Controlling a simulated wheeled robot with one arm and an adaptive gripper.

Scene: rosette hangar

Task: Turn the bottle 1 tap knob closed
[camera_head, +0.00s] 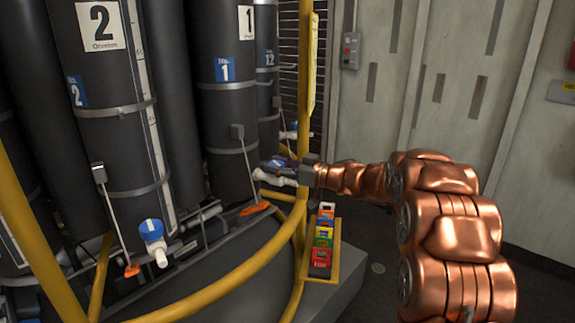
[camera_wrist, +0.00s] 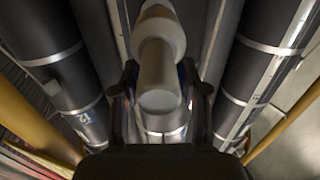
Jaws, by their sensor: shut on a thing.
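Bottle 1 (camera_head: 230,120) is a tall dark cylinder with a blue "1" label and a white "1" sign. Its white tap (camera_head: 270,179) sticks out low at its right side, with a blue knob (camera_head: 274,162) above it. My gripper (camera_head: 285,164) reaches in from the right at the knob, and its fingers cover part of it. In the wrist view the pale tap spout (camera_wrist: 159,75) fills the middle, between the two dark fingers of my gripper (camera_wrist: 160,92). The fingers are shut on the knob, which is mostly hidden there; its exact turn cannot be told.
Bottle 2 (camera_head: 103,130) stands to the left, with its own blue and white tap (camera_head: 153,238). A yellow rail (camera_head: 215,295) curves in front of the bottles. A yellow tray (camera_head: 333,262) with coloured boxes stands below my forearm. Open floor lies to the right.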

